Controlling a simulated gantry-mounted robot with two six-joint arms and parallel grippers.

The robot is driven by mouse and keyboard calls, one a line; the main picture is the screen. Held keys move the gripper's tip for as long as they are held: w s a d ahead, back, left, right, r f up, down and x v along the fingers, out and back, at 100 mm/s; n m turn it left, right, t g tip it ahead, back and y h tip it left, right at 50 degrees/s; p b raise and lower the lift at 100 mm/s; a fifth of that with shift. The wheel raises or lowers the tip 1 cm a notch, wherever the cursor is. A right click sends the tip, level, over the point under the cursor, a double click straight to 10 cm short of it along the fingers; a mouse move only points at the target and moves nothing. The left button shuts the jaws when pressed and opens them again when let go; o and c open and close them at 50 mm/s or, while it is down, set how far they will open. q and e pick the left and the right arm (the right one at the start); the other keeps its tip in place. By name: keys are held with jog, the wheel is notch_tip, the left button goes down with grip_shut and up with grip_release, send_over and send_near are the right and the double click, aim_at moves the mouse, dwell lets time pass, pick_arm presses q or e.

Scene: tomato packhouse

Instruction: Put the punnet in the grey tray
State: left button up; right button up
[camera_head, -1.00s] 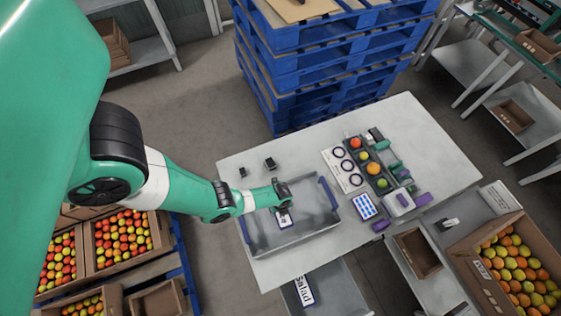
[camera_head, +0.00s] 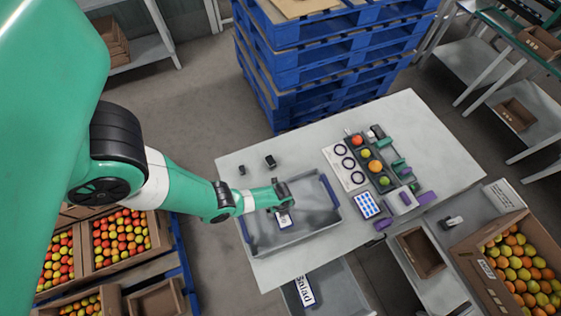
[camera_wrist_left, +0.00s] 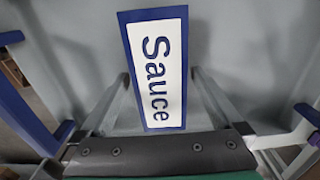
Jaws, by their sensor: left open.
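The grey tray (camera_head: 262,247) has blue handles at its ends and stands at the left part of the table. My left gripper (camera_head: 284,203) is over the tray, with its jaws open. In the left wrist view the fingers (camera_wrist_left: 160,90) stand apart, with a white, blue-edged "Sauce" label (camera_wrist_left: 158,70) showing between them. No punnet is visible between the fingers. A dark, narrow container (camera_head: 375,167) with several red, orange and green tomatoes lies to the right of the tray; I cannot tell for sure whether it is the punnet. My right gripper is out of view.
Beside the dark container are a white card with rings (camera_head: 345,168), a blue-dotted card (camera_head: 366,205) and small green and purple items. Two small black objects (camera_head: 270,161) stand behind the tray. A brown box (camera_head: 420,251) sits lower right. The table's back middle is clear.

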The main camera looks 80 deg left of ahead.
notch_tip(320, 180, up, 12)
jog(key=p, duration=1.1)
jog(key=shift+p, duration=0.3)
